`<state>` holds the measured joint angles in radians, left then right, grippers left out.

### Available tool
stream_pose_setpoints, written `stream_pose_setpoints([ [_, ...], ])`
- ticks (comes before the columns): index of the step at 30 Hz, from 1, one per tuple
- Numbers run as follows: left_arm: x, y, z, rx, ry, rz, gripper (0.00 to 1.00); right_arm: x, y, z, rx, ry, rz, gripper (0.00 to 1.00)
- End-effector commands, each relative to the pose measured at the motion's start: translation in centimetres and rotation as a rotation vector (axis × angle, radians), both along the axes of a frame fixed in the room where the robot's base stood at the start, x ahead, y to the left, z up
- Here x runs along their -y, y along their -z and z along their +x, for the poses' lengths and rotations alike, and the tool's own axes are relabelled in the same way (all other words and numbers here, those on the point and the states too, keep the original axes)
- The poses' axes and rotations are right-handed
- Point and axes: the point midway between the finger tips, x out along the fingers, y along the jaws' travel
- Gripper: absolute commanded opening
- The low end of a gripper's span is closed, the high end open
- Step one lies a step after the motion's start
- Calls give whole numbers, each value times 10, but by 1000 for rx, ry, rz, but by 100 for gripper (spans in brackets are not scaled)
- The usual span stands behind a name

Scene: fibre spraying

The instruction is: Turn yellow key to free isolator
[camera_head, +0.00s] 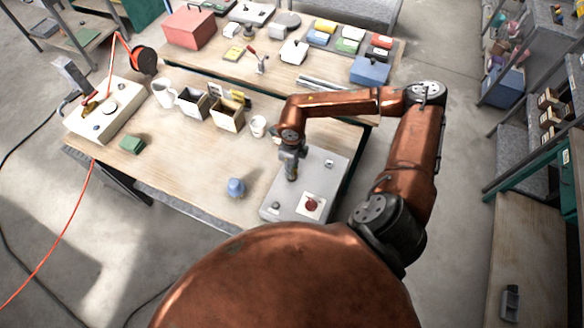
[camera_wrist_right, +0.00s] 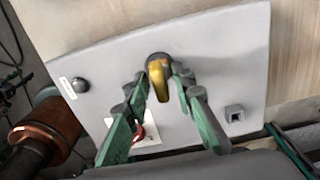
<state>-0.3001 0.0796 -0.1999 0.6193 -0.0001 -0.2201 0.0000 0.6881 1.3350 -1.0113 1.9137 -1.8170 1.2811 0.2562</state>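The yellow key (camera_wrist_right: 158,80) sits on a dark round mount on the grey panel box (camera_head: 325,172), which also shows in the right wrist view (camera_wrist_right: 225,60). My right gripper (camera_wrist_right: 162,80) reaches over the panel with one green finger on each side of the key. The fingers are apart, and a gap shows between the left finger and the key; the right finger is close to it, and I cannot tell if it touches. In the head view my right gripper (camera_head: 291,172) points down at the panel and hides the key. My left gripper is not in view.
A red button (camera_head: 311,205) on a white plate and a dark knob (camera_wrist_right: 80,85) are also on the panel. A blue object (camera_head: 236,187) stands left of the panel. A white cup (camera_head: 258,126) and open boxes (camera_head: 227,116) stand behind it. The wood left of the panel is mostly clear.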

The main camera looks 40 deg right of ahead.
Motion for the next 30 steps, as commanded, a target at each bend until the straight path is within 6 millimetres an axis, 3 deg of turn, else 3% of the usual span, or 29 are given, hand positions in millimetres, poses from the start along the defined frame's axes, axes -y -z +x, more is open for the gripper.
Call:
stream_pose_setpoints([
  [9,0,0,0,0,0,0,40,0,0,0,0,0,0,0],
  [19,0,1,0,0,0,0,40,0,0,0,0,31,0,0],
  [30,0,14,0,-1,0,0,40,0,1,0,0,545,0,0],
])
